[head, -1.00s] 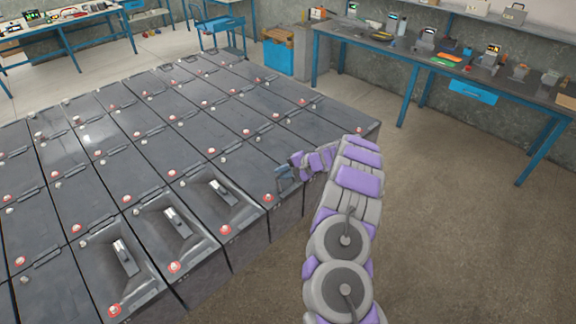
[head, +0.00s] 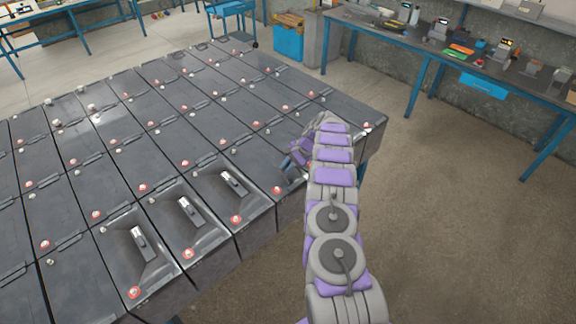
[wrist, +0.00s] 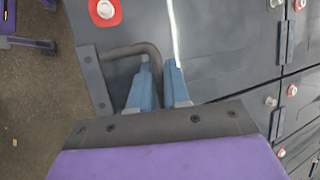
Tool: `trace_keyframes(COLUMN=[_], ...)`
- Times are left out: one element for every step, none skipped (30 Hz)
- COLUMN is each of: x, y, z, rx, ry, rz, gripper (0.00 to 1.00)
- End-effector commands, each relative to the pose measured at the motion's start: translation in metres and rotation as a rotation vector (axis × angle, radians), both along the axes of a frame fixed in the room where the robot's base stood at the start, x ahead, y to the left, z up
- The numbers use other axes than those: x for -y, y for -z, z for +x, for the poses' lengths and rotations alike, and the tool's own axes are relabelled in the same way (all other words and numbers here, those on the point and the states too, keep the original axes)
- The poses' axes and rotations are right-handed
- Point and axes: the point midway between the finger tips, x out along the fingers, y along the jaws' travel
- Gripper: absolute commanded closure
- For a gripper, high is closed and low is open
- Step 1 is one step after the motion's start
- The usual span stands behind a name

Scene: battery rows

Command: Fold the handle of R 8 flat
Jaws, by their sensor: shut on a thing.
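My gripper (wrist: 160,82) has its two blue fingers on either side of a dark bent bar handle (wrist: 130,50). The handle is joined to a hinge plate (wrist: 91,78) on a grey battery top. The fingers are shut on the handle's outer bar. In the head view my gripper (head: 290,163) is over the near right end of the block, by the battery with a red terminal (head: 277,190). My arm partly hides this spot. No label is readable, and the handle's exact tilt is unclear.
Several batteries stand in tight rows. Three nearer ones have recessed wells with metal handles, one being a handle (head: 232,182). Open floor (head: 440,230) lies to the right. A blue-legged workbench (head: 415,70) with tools stands beyond it.

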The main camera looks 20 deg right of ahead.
Motion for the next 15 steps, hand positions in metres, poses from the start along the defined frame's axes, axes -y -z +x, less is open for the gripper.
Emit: trace_keyframes(x=[-0.0005,-0.0008,-0.0010,-0.0010,-0.0008,-0.0005,-0.0003,-0.0001,0.0001,0.0002,0.0001,0.0002,0.0002,0.0003,0.0003], y=[0.0038,0.0045,0.0054,0.0059,0.0062,0.0061,0.0059,0.0058,0.0054,0.0053,0.0053,0.0051,0.0051,0.0050,0.0050], z=[-0.0017,-0.0021,-0.0024,-0.0024,-0.0020,-0.0015,-0.0012,-0.0008,-0.0003,-0.0002,-0.0001,-0.0001,-0.0002,-0.0002,-0.0002], rx=[-0.016,-0.023,-0.032,-0.037,-0.040,-0.044,-0.046,-0.048,-0.050,-0.051,-0.053,-0.054,-0.056,-0.056,-0.058], ry=[-0.004,-0.004,-0.004,-0.004,-0.004,-0.004,-0.003,-0.002,-0.002,-0.003,-0.003,-0.002,-0.002,-0.002,-0.002], rz=[-0.003,-0.003,-0.005,-0.006,-0.008,-0.011,-0.012,-0.014,-0.014,-0.015,-0.016,-0.016,-0.015,-0.016,-0.016], gripper=[1.00,1.00,1.00,1.00,1.00,1.00,1.00,1.00,1.00,1.00,1.00,1.00,1.00,1.00,1.00])
